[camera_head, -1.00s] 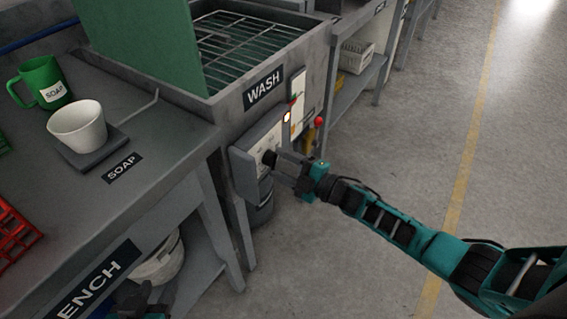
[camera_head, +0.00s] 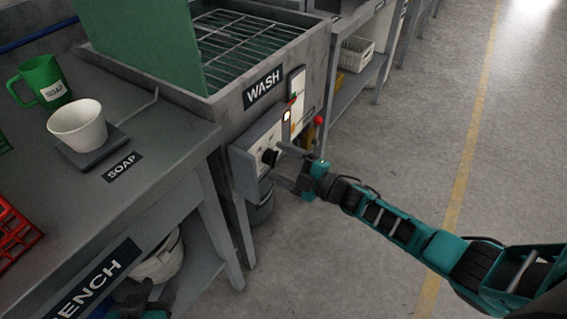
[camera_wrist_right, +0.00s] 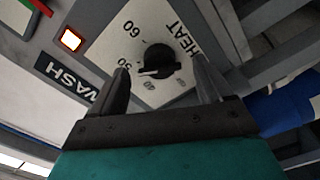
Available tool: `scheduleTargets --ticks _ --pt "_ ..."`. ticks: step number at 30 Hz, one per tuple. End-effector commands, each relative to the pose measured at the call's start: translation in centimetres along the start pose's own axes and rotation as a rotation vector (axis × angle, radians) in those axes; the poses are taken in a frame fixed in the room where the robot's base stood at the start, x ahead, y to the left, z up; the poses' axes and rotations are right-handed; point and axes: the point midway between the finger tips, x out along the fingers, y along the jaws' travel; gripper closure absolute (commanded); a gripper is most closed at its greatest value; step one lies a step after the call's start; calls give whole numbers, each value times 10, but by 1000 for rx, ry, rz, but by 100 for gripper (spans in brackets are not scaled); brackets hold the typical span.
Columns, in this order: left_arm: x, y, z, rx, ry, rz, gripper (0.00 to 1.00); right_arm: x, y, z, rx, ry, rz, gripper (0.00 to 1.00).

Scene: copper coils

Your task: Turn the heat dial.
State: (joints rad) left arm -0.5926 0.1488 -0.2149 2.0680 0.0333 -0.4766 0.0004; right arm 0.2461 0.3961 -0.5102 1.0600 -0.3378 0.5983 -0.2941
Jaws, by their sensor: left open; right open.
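The heat dial (camera_head: 269,157) is a black knob on the pale control panel of the wash station. In the right wrist view the dial (camera_wrist_right: 158,58) sits on a white plate marked HEAT, with "60" and a partly hidden number; a white line shows on its face. My right gripper (camera_head: 281,166) is open in front of the panel, one finger above and one below the dial. In the wrist view its fingers (camera_wrist_right: 160,72) stand either side of the dial, apart from it. My left gripper (camera_head: 140,300) is at the bottom edge, partly cut off.
A lit lamp (camera_head: 287,115) and a red-knobbed lever (camera_head: 318,119) are by the panel. The soap bench (camera_head: 165,130) stands left, with a white cup (camera_head: 78,124) and green mug (camera_head: 42,82). The floor at right is clear.

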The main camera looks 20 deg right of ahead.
Motion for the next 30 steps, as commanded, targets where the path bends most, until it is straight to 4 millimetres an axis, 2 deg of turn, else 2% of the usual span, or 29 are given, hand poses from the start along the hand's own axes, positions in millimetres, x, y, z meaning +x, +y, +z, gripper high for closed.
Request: scheduleTargets --ticks 8,11,21,25,30 --pt "-1 -1 -1 7 -1 0 57 -6 0 0 0 -1 -1 21" --pt "-3 -1 -4 8 -1 0 57 -20 0 0 1 -2 -2 21" --pt "-10 -1 -14 7 0 0 57 -94 0 0 1 -3 -3 21" --pt "-10 -1 -16 6 0 0 57 -114 0 0 0 -2 -2 21" --pt "-11 0 -17 2 1 0 57 -128 0 0 0 -1 0 21"
